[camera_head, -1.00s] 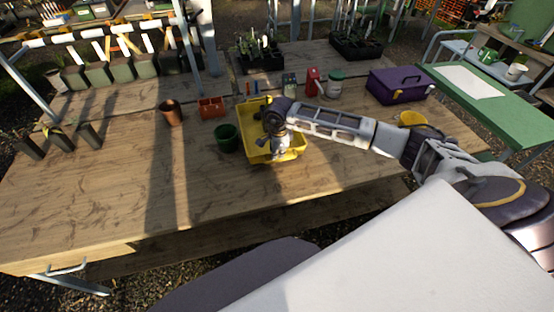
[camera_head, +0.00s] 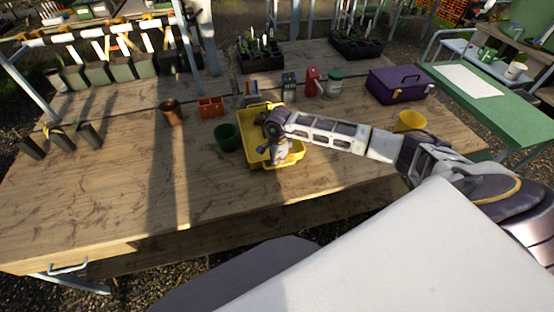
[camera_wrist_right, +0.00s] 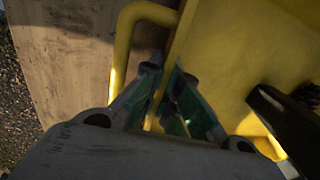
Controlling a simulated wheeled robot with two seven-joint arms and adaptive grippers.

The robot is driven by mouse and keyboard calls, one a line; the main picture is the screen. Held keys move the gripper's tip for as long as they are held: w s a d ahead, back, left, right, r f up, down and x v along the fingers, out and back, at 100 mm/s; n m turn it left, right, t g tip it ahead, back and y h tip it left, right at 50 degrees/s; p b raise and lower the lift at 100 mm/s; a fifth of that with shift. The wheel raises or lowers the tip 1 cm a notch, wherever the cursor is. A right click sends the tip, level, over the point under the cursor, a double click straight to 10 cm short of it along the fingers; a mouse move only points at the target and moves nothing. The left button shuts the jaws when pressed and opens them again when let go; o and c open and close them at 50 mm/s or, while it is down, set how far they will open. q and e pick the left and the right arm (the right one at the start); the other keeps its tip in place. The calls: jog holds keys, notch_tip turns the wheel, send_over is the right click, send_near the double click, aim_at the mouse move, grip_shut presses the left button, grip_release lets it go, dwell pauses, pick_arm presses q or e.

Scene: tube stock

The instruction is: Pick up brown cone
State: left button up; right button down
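No clear cone shape shows. A brown tapered pot (camera_head: 171,112) stands upright on the left-middle of the wooden table. My right gripper (camera_head: 278,154) is down at the yellow tray (camera_head: 255,163), well to the right of the brown pot and apart from it. In the right wrist view, the gripper's two fingers (camera_wrist_right: 167,75) are close together at the yellow tray's rim (camera_wrist_right: 122,50), with a narrow gap showing. Whether they grip the rim is unclear. My left gripper is not in view.
A green pot (camera_head: 228,137) stands between the brown pot and the tray. An orange block-like container (camera_head: 210,106) is right of the brown pot. A purple toolbox (camera_head: 399,85) and a yellow pot (camera_head: 411,121) are at the right. The table's front left is clear.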

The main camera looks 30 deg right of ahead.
jog(key=c, duration=1.6)
grip_release()
jog(key=shift+f, duration=0.1)
jog(key=shift+c, duration=0.2)
jog(key=shift+r, duration=0.2)
notch_tip(320, 180, up, 12)
jog(key=s+b, duration=0.1)
jog(key=b, duration=0.1)
jog(key=shift+s+a, duration=0.15)
jog(key=shift+a, duration=0.05)
jog(key=shift+f, duration=0.1)
